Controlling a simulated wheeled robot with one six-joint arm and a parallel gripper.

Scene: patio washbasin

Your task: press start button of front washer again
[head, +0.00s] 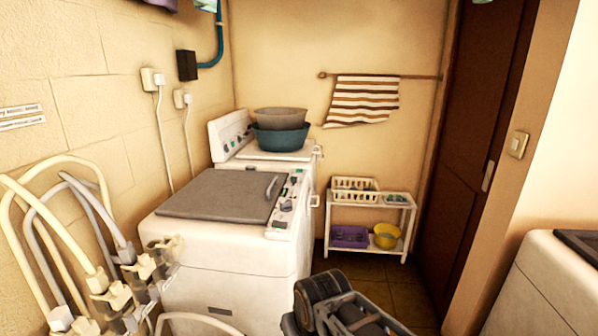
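The front washer (215,255) is a white top-loading machine against the left wall, with its grey lid (225,196) shut. Its control panel (291,202) runs along the right edge of the top and carries several dark and green knobs or buttons. Which one is the start button is too small to tell. Part of my arm, dark and folded, shows at the bottom centre, low and to the right of the washer. My gripper cannot be made out in this view, and no part of my arm visibly touches the panel.
Behind stands a second white machine (228,134) with stacked basins (279,131). White and grey hoses (98,225) loop at the left. A white shelf (370,212) stands at the back, beside a brown door (470,150). Another white appliance (550,280) is at right. Tiled floor (405,290) lies open between.

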